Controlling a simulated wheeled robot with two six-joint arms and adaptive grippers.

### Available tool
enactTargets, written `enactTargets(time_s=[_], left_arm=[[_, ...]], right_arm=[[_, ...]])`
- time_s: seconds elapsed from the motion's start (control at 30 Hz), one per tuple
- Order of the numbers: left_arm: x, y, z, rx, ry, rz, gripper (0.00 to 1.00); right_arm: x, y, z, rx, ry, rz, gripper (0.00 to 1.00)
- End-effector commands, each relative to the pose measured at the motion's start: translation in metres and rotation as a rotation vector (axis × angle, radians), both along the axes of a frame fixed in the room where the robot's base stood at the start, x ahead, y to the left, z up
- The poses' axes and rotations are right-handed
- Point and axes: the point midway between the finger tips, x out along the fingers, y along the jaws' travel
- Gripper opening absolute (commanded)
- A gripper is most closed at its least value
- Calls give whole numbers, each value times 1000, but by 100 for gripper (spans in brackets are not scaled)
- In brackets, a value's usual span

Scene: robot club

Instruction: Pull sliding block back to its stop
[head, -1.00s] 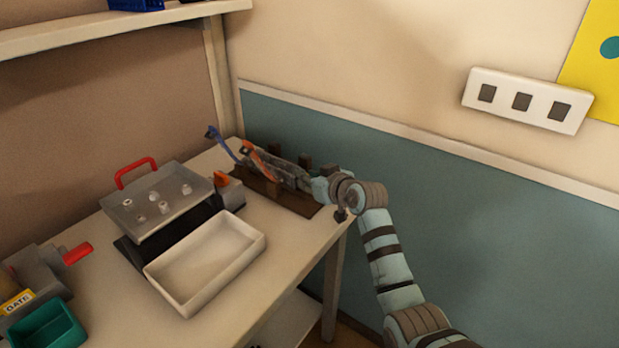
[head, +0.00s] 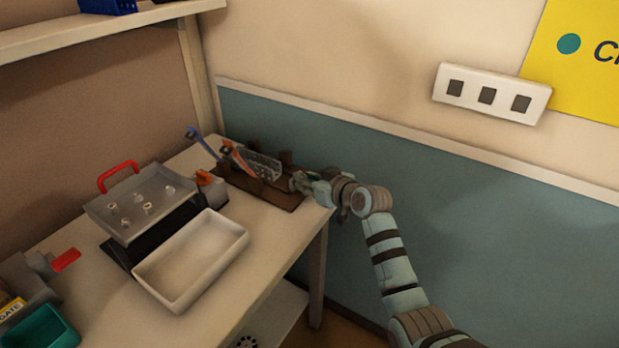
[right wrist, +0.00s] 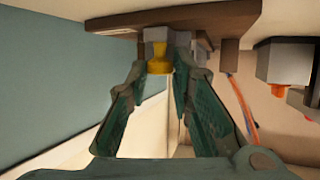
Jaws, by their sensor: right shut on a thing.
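The sliding block appears in the right wrist view as a grey block (right wrist: 156,34) with a yellow knob (right wrist: 160,58) on it, against a brown wooden base (right wrist: 215,24). My right gripper (right wrist: 163,50) has its two green fingers on either side of the knob and is shut on it. In the head view my right gripper (head: 301,183) is at the right end of the wooden base (head: 262,187), at the bench's back right corner. There the block is small and mostly hidden by the gripper. My left gripper is not in view.
A perforated grey piece (head: 264,166), orange and blue handles (head: 236,155) and short posts stand on or beside the base. A white tray (head: 240,240), a grey plate with a red handle (head: 118,174) and a teal bin (head: 45,328) are on the bench. A wall is close behind.

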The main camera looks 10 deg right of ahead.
Motion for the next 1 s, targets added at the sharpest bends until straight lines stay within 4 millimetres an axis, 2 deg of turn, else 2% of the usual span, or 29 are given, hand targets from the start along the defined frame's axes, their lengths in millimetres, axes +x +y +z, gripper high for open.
enactTargets(time_s=[0.03, 0.13, 0.43, 0.53, 0.67, 0.8, 0.9, 1.0], left_arm=[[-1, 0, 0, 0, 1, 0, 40], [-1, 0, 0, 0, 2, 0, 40], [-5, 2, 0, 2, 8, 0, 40], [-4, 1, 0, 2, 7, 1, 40], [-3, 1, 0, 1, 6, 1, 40], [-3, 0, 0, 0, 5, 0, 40], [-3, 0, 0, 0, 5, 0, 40], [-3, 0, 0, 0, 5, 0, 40]], right_arm=[[0, -1, -2, -2, 5, -1, 24], [0, 0, -2, -2, 5, 0, 40], [-1, 1, -1, -1, 3, 1, 40], [-8, -3, 2, -2, 3, 1, 40], [-34, -14, 13, -4, 1, 0, 40], [-69, -28, 29, -6, 2, 1, 40], [-88, -35, 38, -5, 2, 2, 40], [-100, -40, 43, -2, 3, 0, 40]])
